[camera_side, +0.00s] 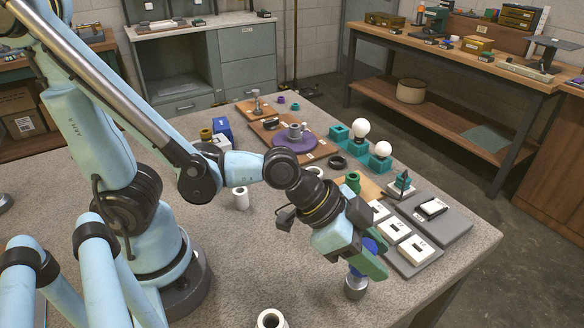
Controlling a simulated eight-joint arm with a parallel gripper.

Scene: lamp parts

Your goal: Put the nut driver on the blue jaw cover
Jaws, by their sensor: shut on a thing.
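My gripper (368,262) is low over the front right of the table, tilted downward. It is shut on a tool with a blue part (372,244) between the green fingers and a grey metal end (355,287) below them; this appears to be the nut driver. The fingers hide much of it. I cannot tell whether the metal end touches the table. A blue block (222,128) stands at the back left of the table, beside a yellow-brown ring and a white part. It may be the blue jaw cover, but it is too small to be sure.
A grey tray with white boxes (397,229) lies close right of my gripper. Bulbs in teal holders (361,129) and a purple disc (293,145) stand behind.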

